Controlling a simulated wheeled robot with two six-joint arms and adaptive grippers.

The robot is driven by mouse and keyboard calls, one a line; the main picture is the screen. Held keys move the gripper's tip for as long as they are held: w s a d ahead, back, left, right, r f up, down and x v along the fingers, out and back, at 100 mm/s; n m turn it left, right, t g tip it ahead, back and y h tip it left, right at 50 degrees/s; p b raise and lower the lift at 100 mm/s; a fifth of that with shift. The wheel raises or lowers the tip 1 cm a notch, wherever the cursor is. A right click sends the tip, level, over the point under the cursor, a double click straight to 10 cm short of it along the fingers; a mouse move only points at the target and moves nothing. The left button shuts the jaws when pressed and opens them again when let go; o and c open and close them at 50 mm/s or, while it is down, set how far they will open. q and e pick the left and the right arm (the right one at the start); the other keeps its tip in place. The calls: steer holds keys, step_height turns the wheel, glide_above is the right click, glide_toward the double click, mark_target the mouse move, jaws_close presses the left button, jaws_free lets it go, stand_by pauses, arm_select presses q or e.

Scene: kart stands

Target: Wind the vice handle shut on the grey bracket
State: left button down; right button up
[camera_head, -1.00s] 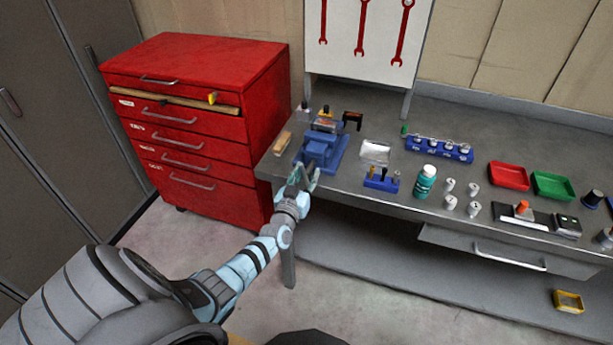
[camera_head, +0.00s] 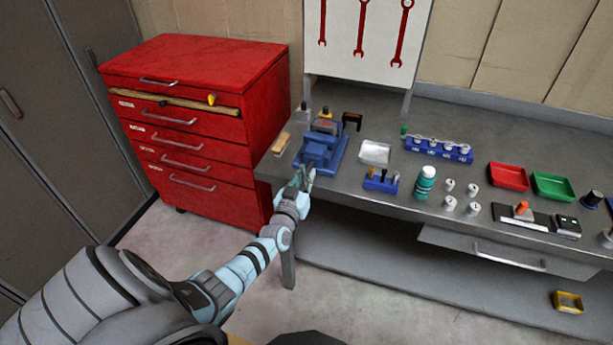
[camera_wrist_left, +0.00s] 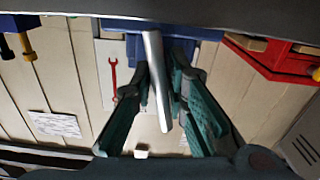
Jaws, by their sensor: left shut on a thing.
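The blue vice (camera_head: 325,150) stands on the front left of the workbench, and part of it shows at the top of the left wrist view. A small orange and dark piece (camera_head: 323,126) shows at the vice's top. I cannot clearly pick out the grey bracket or tell how the jaws bear on it. My right gripper is not in view.
A red drawer cabinet (camera_head: 200,100) stands close left of the bench. A blue tool holder (camera_head: 381,183), a silvery tray (camera_head: 375,153) and a green bottle (camera_head: 425,183) are right of the vice. A small wooden block (camera_head: 281,143) lies left of it.

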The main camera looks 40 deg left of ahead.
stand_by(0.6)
arm_select(q)
steer(key=c, duration=1.5)
jaws_free()
steer(key=shift+c, duration=0.2)
steer(key=v, duration=1.2)
steer(key=shift+f, duration=0.15)
steer(key=shift+c, duration=0.2)
